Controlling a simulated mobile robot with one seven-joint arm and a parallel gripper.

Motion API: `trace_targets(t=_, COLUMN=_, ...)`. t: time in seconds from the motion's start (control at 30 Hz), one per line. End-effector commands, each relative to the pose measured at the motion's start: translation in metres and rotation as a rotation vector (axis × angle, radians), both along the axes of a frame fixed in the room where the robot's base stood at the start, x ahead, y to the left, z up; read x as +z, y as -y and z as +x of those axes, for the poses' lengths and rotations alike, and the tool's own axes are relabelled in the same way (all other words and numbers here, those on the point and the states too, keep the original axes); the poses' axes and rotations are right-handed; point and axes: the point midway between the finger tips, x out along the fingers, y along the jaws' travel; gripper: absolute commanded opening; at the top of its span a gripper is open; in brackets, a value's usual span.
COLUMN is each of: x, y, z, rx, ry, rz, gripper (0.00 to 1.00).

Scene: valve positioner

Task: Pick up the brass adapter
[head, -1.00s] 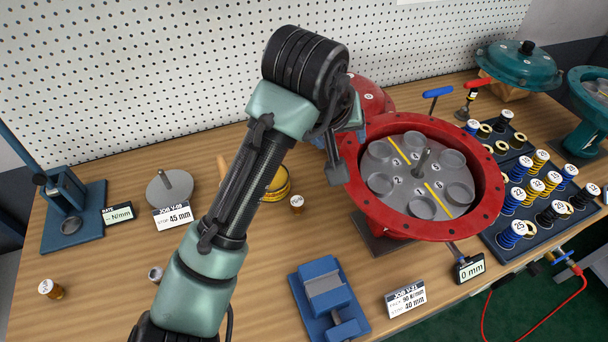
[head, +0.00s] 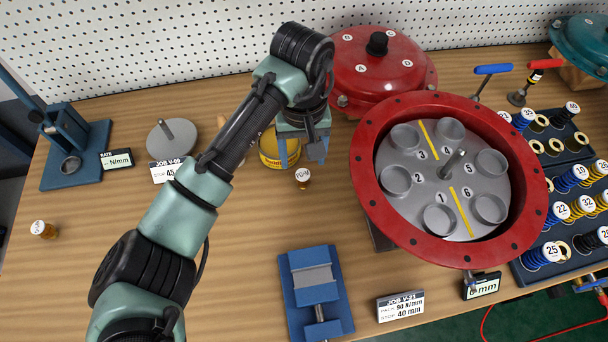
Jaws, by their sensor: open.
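Two small brass-coloured pieces with white labelled tops stand on the bench; I cannot tell from the labels which is the brass adapter. One brass piece (head: 303,179) is at the middle, in front of a yellow tin. The other brass piece (head: 44,230) is at the far left. My gripper (head: 302,158) is open and empty, fingers pointing down, just behind and above the middle piece in the picture. It does not appear to touch that piece.
The yellow tin (head: 270,152) is partly hidden behind my gripper. A red open housing (head: 365,190) with a grey cup plate stands to the right, a red cover (head: 395,82) behind. A blue vise (head: 315,292) is in front. The left-middle bench is mostly clear.

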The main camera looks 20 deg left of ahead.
Motion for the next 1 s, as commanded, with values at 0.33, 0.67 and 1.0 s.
trace_targets(t=0.33, x=-0.033, y=0.0, z=-0.003, rx=0.0, ry=-0.001, rz=0.0, gripper=0.69)
trace_targets(t=0.67, x=-0.064, y=0.0, z=-0.003, rx=-0.001, ry=0.001, rz=0.0, gripper=0.69)
trace_targets(t=1.0, x=-0.063, y=0.0, z=-0.003, rx=-0.001, ry=0.002, rz=0.0, gripper=0.39)
